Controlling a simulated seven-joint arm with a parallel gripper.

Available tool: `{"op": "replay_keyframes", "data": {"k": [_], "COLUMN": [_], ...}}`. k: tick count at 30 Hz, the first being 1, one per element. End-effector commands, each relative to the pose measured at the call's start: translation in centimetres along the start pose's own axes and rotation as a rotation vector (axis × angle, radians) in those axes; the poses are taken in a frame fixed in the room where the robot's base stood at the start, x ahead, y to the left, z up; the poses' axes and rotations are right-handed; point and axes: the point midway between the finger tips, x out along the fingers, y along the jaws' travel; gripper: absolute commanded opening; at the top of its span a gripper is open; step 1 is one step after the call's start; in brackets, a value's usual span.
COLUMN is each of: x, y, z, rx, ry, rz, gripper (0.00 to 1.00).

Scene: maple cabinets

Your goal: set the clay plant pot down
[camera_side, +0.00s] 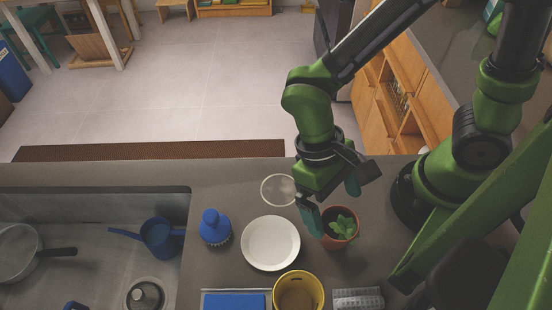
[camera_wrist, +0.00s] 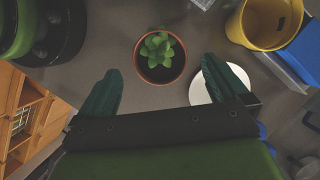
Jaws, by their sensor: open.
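The clay plant pot (camera_side: 340,243) is a small terracotta pot with a green succulent. It stands upright on the grey counter, right of the white plate. In the wrist view the pot (camera_wrist: 160,77) shows from above, with its rim and dark soil visible. My gripper (camera_side: 331,204) is open beside and above the pot in the side view. In the wrist view my gripper (camera_wrist: 158,85) has its two teal fingers spread wide, one to each side of the pot, with clear gaps. The fingers do not touch the pot there. Nothing is held.
The white plate (camera_side: 271,243) is left of the pot, with a clear round dish (camera_side: 278,190) behind it. A yellow bucket (camera_side: 299,291), a blue scrub brush (camera_side: 215,228) and a grey ridged item (camera_side: 358,299) are nearby. The sink (camera_side: 95,205) is at left.

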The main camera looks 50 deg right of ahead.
Motion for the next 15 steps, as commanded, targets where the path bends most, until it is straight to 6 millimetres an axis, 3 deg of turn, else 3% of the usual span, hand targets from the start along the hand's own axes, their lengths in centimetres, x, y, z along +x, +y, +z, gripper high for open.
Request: {"op": "replay_keyframes", "data": {"k": [6,12,15], "x": [-4.4,-6.4,-7.5], "y": [0.0,0.1,1.2], "z": [-0.1,-0.1,-0.9], "rx": [0.001,0.003,0.024], "ry": [0.005,0.009,0.07], "rz": [-0.003,-0.004,-0.037], "gripper": [1.0,1.0,1.0]}}
